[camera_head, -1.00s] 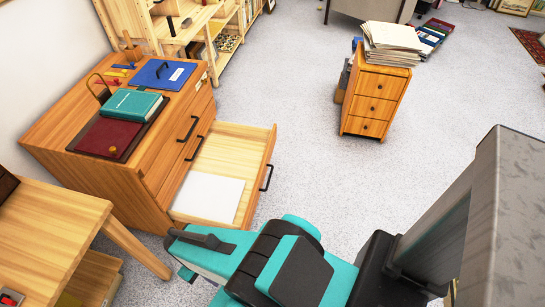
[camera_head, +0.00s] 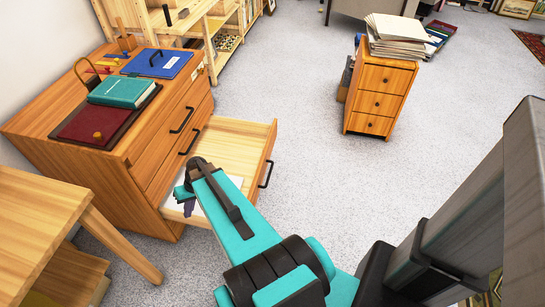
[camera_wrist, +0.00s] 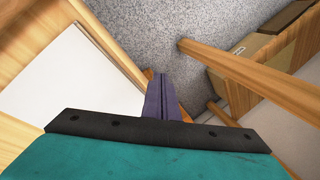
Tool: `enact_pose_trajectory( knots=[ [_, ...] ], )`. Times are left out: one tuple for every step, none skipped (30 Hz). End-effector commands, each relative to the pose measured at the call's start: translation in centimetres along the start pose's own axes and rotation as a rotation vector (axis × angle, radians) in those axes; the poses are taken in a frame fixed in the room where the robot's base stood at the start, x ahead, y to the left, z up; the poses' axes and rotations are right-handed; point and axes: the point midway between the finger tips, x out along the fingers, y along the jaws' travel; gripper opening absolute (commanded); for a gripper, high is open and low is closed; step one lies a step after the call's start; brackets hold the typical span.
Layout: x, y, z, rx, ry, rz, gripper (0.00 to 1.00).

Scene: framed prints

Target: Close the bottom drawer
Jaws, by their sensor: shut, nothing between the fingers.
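The bottom drawer (camera_head: 240,150) of the wooden dresser stands pulled well out, with a black handle (camera_head: 266,174) on its front. A white sheet of paper lies inside and also shows in the wrist view (camera_wrist: 50,70). My gripper (camera_head: 187,208) is at the drawer's near side, by the paper, on the dresser side of the drawer front. In the wrist view its purple fingers (camera_wrist: 162,98) are together and empty, beside the drawer's side wall (camera_wrist: 110,45). Whether they touch the wall I cannot tell. My arm hides the near front part of the drawer.
The dresser (camera_head: 60,105) carries a teal book (camera_head: 123,91) and a blue folder (camera_head: 158,64). A wooden table (camera_head: 40,215) stands close at the left; its leg (camera_wrist: 240,75) crosses the wrist view. A small cabinet (camera_head: 380,95) stands at the back right. Grey floor between is clear.

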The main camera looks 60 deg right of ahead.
Motion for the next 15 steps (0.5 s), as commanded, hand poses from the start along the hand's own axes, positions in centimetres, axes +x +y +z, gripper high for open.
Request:
enact_pose_trajectory(
  knots=[
    [-0.1,1.8,-1.4,0.024,0.034,-0.005,0.0],
    [-0.5,2.7,-2.0,0.037,0.052,-0.008,0.0],
    [-1.0,3.8,-2.9,0.054,0.076,-0.012,0.0],
    [-1.4,4.6,-3.5,0.067,0.093,-0.015,0.0],
    [-1.9,5.5,-4.0,0.08,0.11,-0.017,0.0],
    [-2.5,6.6,-4.7,0.096,0.134,-0.019,0.0],
    [-2.9,7.5,-5.2,0.109,0.151,-0.02,0.0],
    [-3.4,8.5,-5.7,0.122,0.168,-0.021,0.0],
    [-4.0,9.7,-6.3,0.138,0.19,-0.023,0.0],
    [-4.5,10.7,-6.7,0.152,0.208,-0.024,0.0],
    [-5.0,11.6,-7.0,0.164,0.224,-0.024,0.0],
    [-5.7,12.9,-7.5,0.18,0.246,-0.024,0.0],
    [-6.2,13.9,-7.8,0.192,0.262,-0.023,0.0],
    [-6.7,14.9,-8.1,0.205,0.278,-0.023,0.0],
    [-7.4,16.3,-8.4,0.222,0.3,-0.022,0.0]
  ],
)
